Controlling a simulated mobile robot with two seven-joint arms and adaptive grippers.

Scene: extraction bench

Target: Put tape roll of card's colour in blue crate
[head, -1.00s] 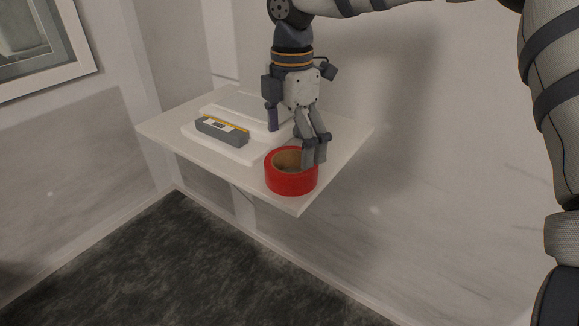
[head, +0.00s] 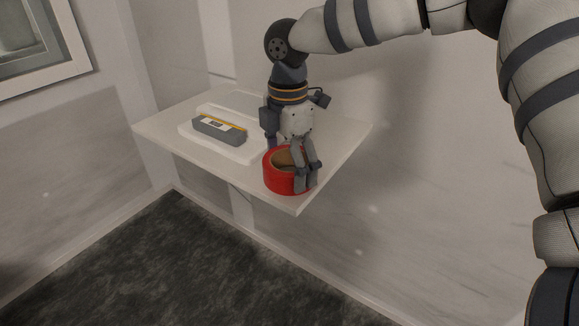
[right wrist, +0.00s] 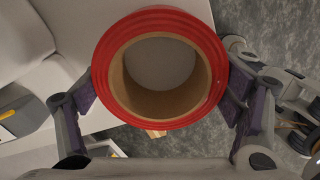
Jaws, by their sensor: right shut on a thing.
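A red tape roll (head: 277,180) with a brown core lies flat near the front corner of a white shelf table. My right gripper (head: 291,168) is lowered over it, with its fingers on opposite outer sides of the roll. The right wrist view shows the roll (right wrist: 160,20) held between the two fingers (right wrist: 160,95). The far finger is mostly hidden in the head view. I see no card and no blue crate. My left gripper is not in view.
A grey block with a yellow stripe (head: 218,131) rests on a white raised slab (head: 245,155) left of the roll. The white table (head: 160,128) stands against pale walls, with bare room at its left and right. Dark carpet (head: 150,255) lies below.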

